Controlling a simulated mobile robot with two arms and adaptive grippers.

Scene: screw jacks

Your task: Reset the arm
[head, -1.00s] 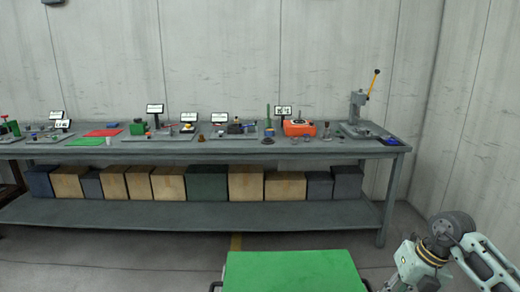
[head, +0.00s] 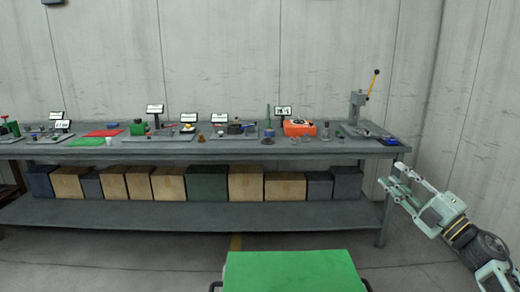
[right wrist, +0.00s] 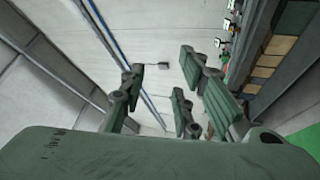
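My right gripper (head: 389,176) is in the head view at the right, raised in front of the bench's right end and pointing up and to the left. Its fingers are spread apart with nothing between them. In the right wrist view the fingers (right wrist: 160,75) also stand apart and empty, with wall and floor beyond. My left arm and gripper are not in view. Small metal parts stand along the grey bench (head: 230,148), too small to make out well.
An orange box (head: 299,128) and a lever press (head: 358,106) stand on the bench's right part. Several wooden and dark crates (head: 245,184) sit on the lower shelf. A green-topped surface (head: 290,272) is at the bottom centre. Floor between it and the bench is clear.

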